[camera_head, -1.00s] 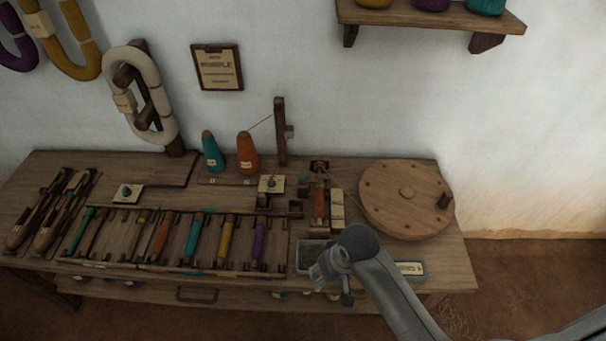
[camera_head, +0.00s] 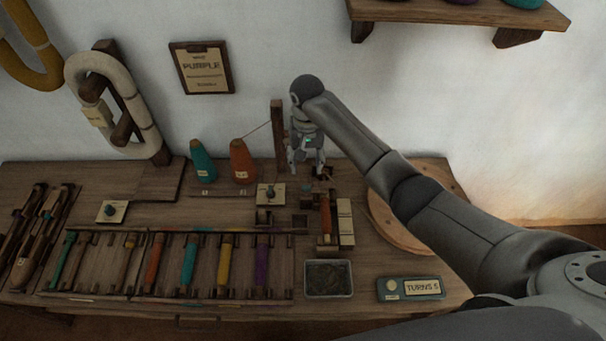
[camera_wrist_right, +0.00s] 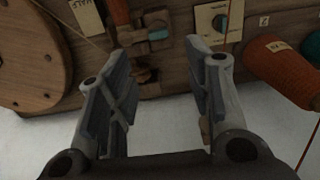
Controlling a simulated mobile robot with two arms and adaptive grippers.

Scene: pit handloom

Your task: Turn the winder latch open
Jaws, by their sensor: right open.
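The winder, with an orange bobbin (camera_head: 326,214) along it, stands on the bench left of the round wooden wheel (camera_head: 440,180). A small wooden fitting with a teal part (camera_wrist_right: 158,33), perhaps the winder latch, shows just beyond my fingertips in the right wrist view. I cannot tell its turned position. My right gripper (camera_head: 305,170) is over the back of the bench, beside the upright post, and hides part of the winder's far end. In the wrist view the right gripper (camera_wrist_right: 164,62) is open, with nothing between its fingers. My left gripper is not in view.
The wooden post (camera_head: 278,136) stands close left of my gripper, with a thread to the orange cone (camera_head: 242,160). A teal cone (camera_head: 202,162) stands beside it. A knob plate (camera_head: 270,194), a grey tray (camera_head: 328,292) and a turns counter (camera_head: 408,289) are nearby.

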